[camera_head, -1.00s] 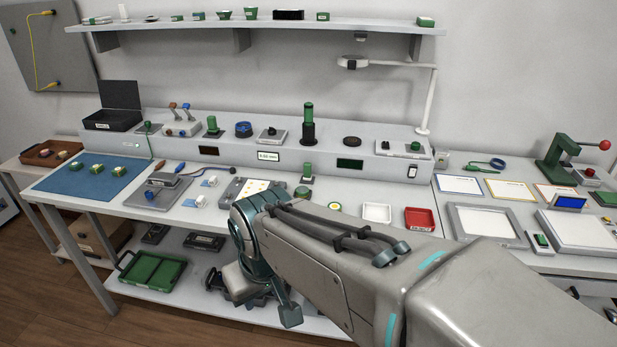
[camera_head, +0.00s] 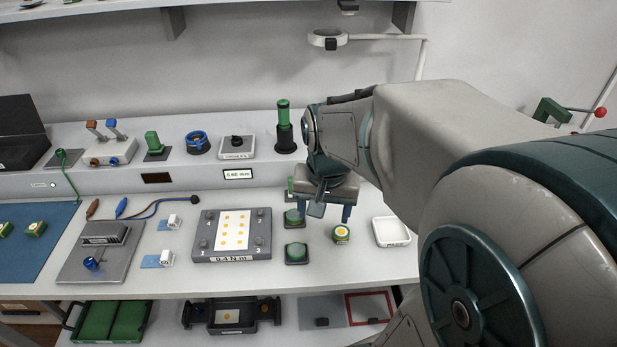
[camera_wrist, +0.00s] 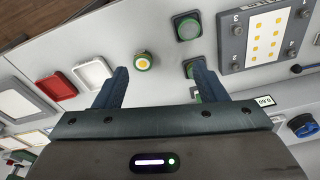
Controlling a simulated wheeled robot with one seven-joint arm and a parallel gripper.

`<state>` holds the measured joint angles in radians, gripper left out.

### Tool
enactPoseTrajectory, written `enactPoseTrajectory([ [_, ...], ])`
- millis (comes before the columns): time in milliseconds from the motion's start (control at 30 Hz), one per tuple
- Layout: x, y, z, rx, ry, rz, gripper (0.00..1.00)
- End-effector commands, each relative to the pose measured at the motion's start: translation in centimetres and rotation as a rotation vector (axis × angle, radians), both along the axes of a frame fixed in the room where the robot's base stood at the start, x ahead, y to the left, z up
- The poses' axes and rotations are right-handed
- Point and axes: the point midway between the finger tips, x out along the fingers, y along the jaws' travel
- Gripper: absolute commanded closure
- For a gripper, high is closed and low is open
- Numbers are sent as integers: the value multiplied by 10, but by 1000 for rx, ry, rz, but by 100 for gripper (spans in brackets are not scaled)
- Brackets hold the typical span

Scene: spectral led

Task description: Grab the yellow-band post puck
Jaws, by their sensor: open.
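The yellow-band post puck (camera_head: 341,234) stands on the grey bench top. It is a small green round piece with a yellow band and a pale top with a yellow centre. My gripper (camera_head: 321,212) is open and empty, pointing down above the bench, just behind and left of the puck in the head view. In the wrist view the puck (camera_wrist: 142,62) shows between the lines of the two open fingers (camera_wrist: 161,70), nearer the left one and slightly beyond the tips. It looks apart from both fingers.
Two green round pieces on dark square bases (camera_head: 296,253) (camera_head: 292,218) stand left of the puck. A white tray (camera_head: 392,232) is close on its right. A grey plate with yellow dots (camera_head: 232,257) lies further left. A red tray (camera_wrist: 54,87) shows in the wrist view.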

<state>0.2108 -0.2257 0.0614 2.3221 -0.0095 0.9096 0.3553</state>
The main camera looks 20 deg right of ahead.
Motion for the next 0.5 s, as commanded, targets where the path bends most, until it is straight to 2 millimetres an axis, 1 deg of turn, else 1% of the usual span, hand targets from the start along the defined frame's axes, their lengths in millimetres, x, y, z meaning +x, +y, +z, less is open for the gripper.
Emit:
enactPoseTrajectory([
  [33, 12, -15, 0, 12, 27, -97, 35],
  [200, 41, -51, -12, 49, 80, -367, 35],
  [333, 54, -68, -19, 68, 103, -497, 35],
  [400, 58, -74, -23, 74, 111, -538, 35],
  [500, 60, -77, -30, 77, 118, -565, 35],
])
